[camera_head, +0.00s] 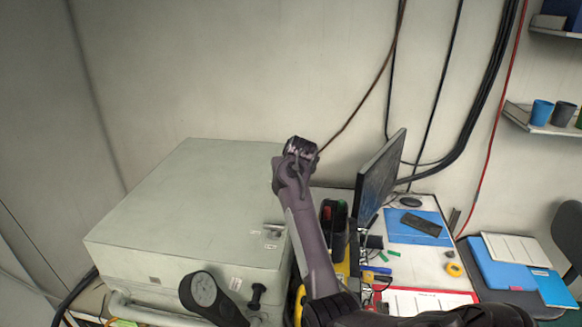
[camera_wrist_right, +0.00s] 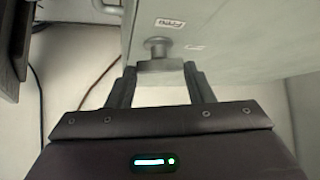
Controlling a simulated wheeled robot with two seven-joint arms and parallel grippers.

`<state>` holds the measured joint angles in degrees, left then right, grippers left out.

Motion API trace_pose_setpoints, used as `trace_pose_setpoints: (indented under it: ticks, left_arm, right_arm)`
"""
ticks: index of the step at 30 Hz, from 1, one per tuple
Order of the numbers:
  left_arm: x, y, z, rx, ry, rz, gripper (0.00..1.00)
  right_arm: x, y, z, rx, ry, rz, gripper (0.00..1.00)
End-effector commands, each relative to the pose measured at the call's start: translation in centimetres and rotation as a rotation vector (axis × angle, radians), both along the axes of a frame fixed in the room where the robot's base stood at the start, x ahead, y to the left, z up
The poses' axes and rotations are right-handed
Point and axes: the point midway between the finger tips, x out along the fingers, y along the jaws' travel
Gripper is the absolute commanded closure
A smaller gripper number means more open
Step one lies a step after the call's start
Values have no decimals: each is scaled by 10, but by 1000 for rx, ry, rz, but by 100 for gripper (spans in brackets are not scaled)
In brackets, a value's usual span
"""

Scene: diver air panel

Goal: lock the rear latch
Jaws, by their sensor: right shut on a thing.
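The grey panel case (camera_head: 175,205) stands closed on the bench in the head view. My right gripper (camera_head: 300,148) reaches to the case's far right corner, and its hand hides the rear latch there. In the right wrist view, the rear latch (camera_wrist_right: 158,50) is a grey metal knob with a wide block-like end on the case wall. The fingers of my right gripper (camera_wrist_right: 156,80) are on both sides of that end and shut on it. Small labels (camera_wrist_right: 170,23) are printed on the wall beside the latch. My left gripper is in neither view.
A dark front latch (camera_head: 257,294) sits on the case's near side, above a pale rail. Cables hang on the wall behind.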

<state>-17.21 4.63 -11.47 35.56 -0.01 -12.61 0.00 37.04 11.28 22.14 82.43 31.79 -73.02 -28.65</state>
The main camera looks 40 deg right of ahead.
Motion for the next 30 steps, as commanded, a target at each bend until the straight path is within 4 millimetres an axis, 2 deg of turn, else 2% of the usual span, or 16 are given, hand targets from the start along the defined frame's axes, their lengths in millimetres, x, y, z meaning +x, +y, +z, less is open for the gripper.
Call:
trace_pose_setpoints:
  ticks: [3,13,30]
  left_arm:
    - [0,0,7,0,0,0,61]
    - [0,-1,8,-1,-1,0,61]
    - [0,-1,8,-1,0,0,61]
  right_arm:
    - [1,0,3,-7,3,-93,76]
    - [3,2,1,-3,-2,-286,76]
    - [4,4,1,2,-2,-355,76]
